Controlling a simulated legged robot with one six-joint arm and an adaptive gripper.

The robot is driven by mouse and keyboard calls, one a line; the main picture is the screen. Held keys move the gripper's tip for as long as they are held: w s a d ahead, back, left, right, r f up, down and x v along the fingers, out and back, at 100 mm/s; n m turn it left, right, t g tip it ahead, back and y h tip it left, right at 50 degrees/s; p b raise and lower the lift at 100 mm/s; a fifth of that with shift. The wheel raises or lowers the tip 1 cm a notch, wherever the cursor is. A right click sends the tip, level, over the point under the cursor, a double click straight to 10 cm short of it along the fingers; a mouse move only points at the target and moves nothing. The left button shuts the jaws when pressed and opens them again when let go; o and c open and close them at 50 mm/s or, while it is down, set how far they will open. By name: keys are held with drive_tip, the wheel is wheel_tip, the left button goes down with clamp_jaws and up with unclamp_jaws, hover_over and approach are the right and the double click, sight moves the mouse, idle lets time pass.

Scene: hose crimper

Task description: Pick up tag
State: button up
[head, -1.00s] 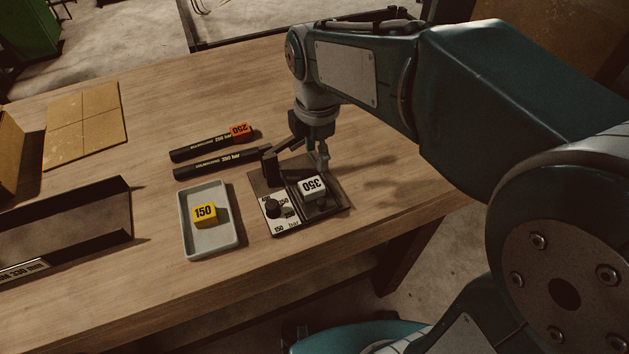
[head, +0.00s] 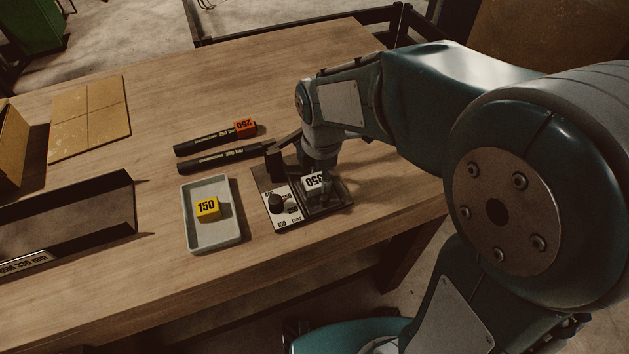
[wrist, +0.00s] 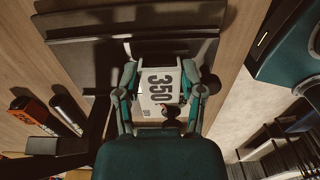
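A white tag (head: 312,180) marked 350 sits in the dark square tray of the crimper (head: 290,226). It also shows in the wrist view (wrist: 160,86), upper middle. My gripper (wrist: 159,70) is open, with one finger on each side of the white tag. Whether the fingers touch it I cannot tell. In the head view my gripper (head: 324,183) is above the crimper and partly hides the tag. A yellow tag (head: 207,209) marked 150 lies in a grey tray (head: 215,245). An orange tag (head: 245,128) marked 250 sits at the end of a black hose (head: 205,143).
A second black hose (head: 225,160) lies parallel below the first. A dark open trough (head: 70,220) is at the left, with a cardboard sheet (head: 90,118) behind it. The table (head: 270,80) is clear at the back.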

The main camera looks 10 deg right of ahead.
drive_tip(key=shift+c, duration=0.4)
drive_tip(key=shift+r, duration=0.1)
